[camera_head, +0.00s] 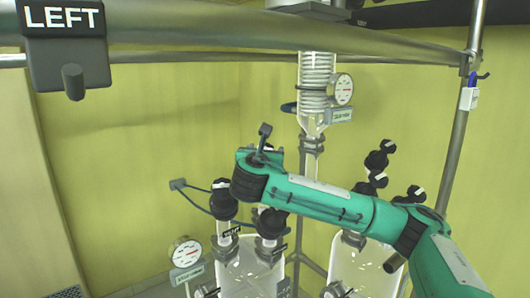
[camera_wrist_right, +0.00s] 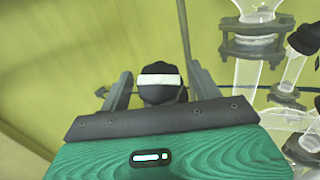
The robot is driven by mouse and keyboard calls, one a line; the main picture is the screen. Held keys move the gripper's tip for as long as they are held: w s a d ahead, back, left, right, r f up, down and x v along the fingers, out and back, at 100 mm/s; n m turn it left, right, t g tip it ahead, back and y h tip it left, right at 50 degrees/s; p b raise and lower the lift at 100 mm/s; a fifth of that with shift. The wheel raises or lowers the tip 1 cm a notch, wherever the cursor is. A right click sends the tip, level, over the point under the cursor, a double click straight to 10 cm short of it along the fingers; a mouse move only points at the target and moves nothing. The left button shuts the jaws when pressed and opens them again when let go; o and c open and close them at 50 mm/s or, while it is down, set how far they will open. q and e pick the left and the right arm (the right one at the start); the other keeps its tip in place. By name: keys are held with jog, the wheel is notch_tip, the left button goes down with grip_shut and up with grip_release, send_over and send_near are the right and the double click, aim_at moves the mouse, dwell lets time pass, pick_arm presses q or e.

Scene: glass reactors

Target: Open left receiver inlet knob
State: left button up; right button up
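The left receiver (camera_head: 248,272) is a clear glass vessel at the lower middle of the head view, with black knobs on top. One black knob (camera_head: 222,203) with a pale band stands at its upper left, and another (camera_head: 270,222) is to its right. My right arm reaches in from the right above the vessels; its fingers cannot be made out in the head view. In the right wrist view, my right gripper (camera_wrist_right: 158,70) is open, with a white-banded black knob (camera_wrist_right: 160,92) between its fingers. Gaps show on both sides of the knob. My left gripper is not in view.
A second glass vessel (camera_head: 358,262) stands to the right under my right arm. A gauge (camera_head: 185,252) is at the lower left. A metal rail (camera_head: 200,36) crosses above, with a LEFT sign (camera_head: 65,20). A glass condenser (camera_head: 317,85) hangs behind.

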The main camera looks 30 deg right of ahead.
jog(key=c, duration=0.8)
jog(key=shift+r+n+t+y+p, duration=0.2)
jog(key=shift+n+t+y+p, duration=0.8)
jog(key=shift+n+y+p, duration=0.6)
jog(key=n+t+y+p, duration=0.1)
jog(key=n+y+p, duration=0.1)
jog(key=n+y, duration=0.1)
jog(key=shift+d+n+t, duration=0.1)
jog(key=shift+n+t, duration=0.2)
jog(key=shift+n, duration=0.2)
jog(key=shift+n+y+p, duration=0.85)
jog(key=shift+n+y, duration=0.15)
jog(key=shift+n, duration=0.2)
jog(key=shift+f+n+y, duration=0.1)
jog(key=shift+n+y, duration=1)
jog(key=shift+n+g+y, duration=0.4)
jog(key=shift+n+y, duration=1.3)
jog(key=shift+n, duration=0.1)
jog(key=shift+n+g+y, duration=0.5)
jog(key=shift+n+y, duration=0.4)
jog(key=shift+n, duration=0.2)
jog(key=shift+n+g+y, duration=0.3)
jog(key=shift+n+y, duration=0.1)
